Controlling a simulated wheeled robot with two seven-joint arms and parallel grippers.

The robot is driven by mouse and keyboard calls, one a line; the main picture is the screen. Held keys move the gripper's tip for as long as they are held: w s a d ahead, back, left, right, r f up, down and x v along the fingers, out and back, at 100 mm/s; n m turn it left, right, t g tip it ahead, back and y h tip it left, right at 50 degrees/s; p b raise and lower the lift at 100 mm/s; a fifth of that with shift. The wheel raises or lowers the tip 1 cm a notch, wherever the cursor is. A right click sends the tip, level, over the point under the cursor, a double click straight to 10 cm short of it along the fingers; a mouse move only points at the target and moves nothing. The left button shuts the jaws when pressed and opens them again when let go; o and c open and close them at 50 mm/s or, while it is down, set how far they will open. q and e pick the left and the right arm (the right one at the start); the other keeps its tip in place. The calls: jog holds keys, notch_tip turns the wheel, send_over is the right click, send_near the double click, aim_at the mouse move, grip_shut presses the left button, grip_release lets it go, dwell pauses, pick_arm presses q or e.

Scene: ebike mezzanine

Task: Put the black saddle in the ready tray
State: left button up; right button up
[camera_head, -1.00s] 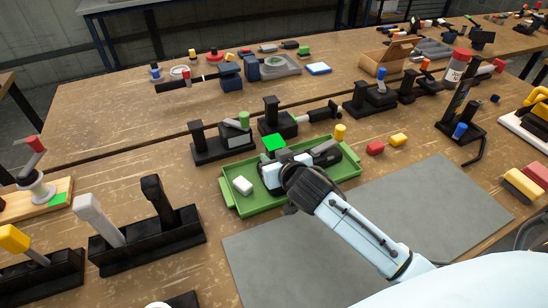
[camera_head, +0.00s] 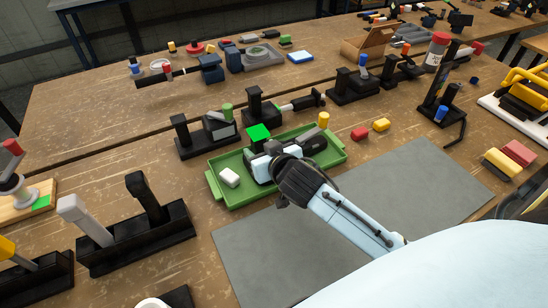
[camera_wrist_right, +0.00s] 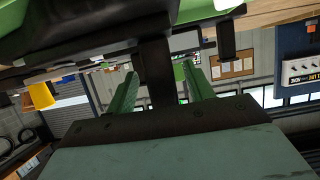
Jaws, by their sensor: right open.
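A green tray (camera_head: 240,197) lies on the bench beside a grey mat. A dark object (camera_head: 312,143), which looks like the black saddle, lies in the tray's right part, partly hidden by my gripper. My right gripper (camera_head: 262,156) is over the middle of the tray, its arm coming from the lower right. In the right wrist view its two green fingers (camera_wrist_right: 161,92) stand apart, with a dark post (camera_wrist_right: 155,60) behind or between them; I cannot tell its depth. My left gripper is not in view.
Black stands (camera_head: 207,138) stand just behind the tray, one near a bright green square (camera_head: 258,132). The grey mat (camera_head: 430,190) is bare.

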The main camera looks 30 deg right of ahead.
jog(key=v, duration=0.9)
jog(key=shift+s+r+p, duration=0.15)
jog(key=shift+s+p, duration=0.15)
jog(key=shift+s, duration=0.1)
